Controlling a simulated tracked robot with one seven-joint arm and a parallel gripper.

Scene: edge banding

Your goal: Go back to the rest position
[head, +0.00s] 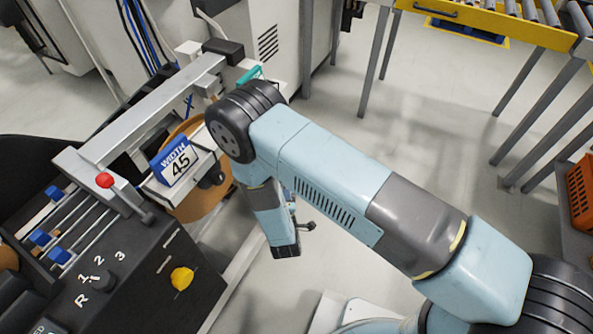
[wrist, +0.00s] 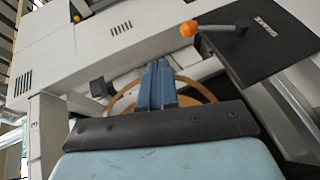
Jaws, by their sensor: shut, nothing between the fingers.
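My gripper shows in the wrist view (wrist: 158,68), its two blue-grey fingers together and nothing held between them. It points toward the edge banding machine, with a tan round roll (wrist: 205,90) behind the fingers. In the head view my light-blue arm reaches from the lower right to the machine's front, and its wrist part hangs down beside the tan roll (head: 205,205). The fingertips cannot be made out in the head view.
A yellow roller conveyor (head: 480,22) is at the upper right, an orange crate (head: 581,192) at the right edge. Grey floor is open between.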

